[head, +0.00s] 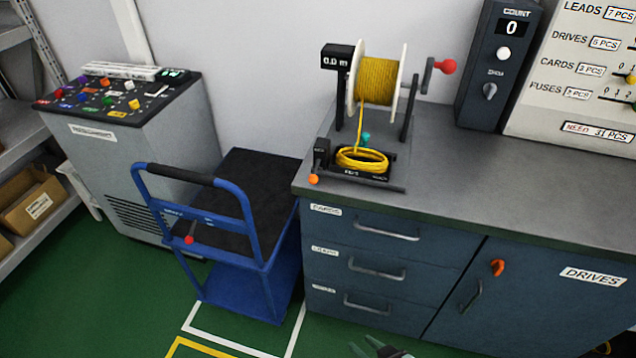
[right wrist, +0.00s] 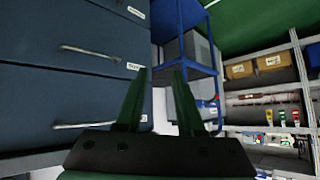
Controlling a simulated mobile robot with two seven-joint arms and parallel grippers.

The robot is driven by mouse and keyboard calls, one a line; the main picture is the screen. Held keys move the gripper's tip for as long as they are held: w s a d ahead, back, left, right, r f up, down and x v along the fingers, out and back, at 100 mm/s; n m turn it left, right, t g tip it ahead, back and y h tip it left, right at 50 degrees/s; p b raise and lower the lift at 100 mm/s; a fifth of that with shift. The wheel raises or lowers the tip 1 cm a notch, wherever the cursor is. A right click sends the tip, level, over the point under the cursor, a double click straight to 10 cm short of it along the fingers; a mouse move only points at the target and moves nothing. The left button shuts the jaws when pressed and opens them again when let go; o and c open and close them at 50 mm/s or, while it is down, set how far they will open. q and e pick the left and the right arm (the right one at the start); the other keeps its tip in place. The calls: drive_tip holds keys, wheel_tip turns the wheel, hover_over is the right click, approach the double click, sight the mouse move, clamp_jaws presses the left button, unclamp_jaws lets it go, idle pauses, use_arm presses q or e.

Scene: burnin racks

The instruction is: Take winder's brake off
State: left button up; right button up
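The winder stands on the bench's left end, with a spool of yellow cable (head: 379,82) between white flanges. Its length display (head: 337,56) reads 0.0 m. A crank with a red knob (head: 446,66) sticks out at the right. Yellow cable runs down to a coil (head: 361,160) in a black tray. A teal knob (head: 365,139) sits behind the coil, and an orange ball knob (head: 313,179) at the base's front left corner. I cannot tell which part is the brake. My right gripper (head: 378,346) is open and empty, low before the drawers; its fingers show in the right wrist view (right wrist: 160,76). My left gripper is out of view.
A blue cart (head: 262,250) stands left of the drawer cabinet (head: 390,262). A grey control console (head: 150,150) is beyond it. A count box (head: 497,65) and a parts board (head: 575,70) stand at the bench's right. The bench top (head: 480,160) between is clear.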

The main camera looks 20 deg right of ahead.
drive_tip(key=w+m, duration=0.1)
drive_tip(key=w, duration=0.1)
drive_tip(key=w+d+r+m+b, duration=0.1)
drive_tip(key=w, duration=0.1)
drive_tip(key=w+d+m, duration=0.1)
drive_tip(key=w, duration=0.1)
drive_tip(key=shift+w+r+m+t+b, duration=0.25)
drive_tip(key=shift+w+m+t+b, duration=0.05)
drive_tip(key=shift+w+m+t, duration=0.1)
drive_tip(key=shift+c, duration=1.4)
drive_tip(key=w+r+m, duration=0.1)
drive_tip(key=w, duration=0.1)
drive_tip(key=w+d+r+m+b, duration=0.1)
drive_tip(key=w+m, duration=0.1)
drive_tip(key=w, duration=0.1)
drive_tip(key=w+r+m+t+b, duration=0.1)
drive_tip(key=w+r+m, duration=0.1)
drive_tip(key=shift+w+d, duration=0.15)
drive_tip(key=shift+d, duration=0.2)
clamp_jaws()
drive_tip(key=shift+w+d+r+m+t+y+b, duration=0.2)
drive_tip(key=shift+w+r+m+t+y+b, duration=0.3)
drive_tip(key=shift+w+r+m, duration=1.6)
drive_tip(key=shift+w+d+r+m+t+y+b, duration=0.25)
drive_tip(key=shift+w+r+m+y+b, duration=0.75)
drive_tip(key=shift+r, duration=1.85)
drive_tip(key=shift+w+d+r+m+t+y+b, duration=0.1)
drive_tip(key=shift+w+r+m+t+y+b, duration=0.3)
drive_tip(key=shift+w+r+m, duration=1.8)
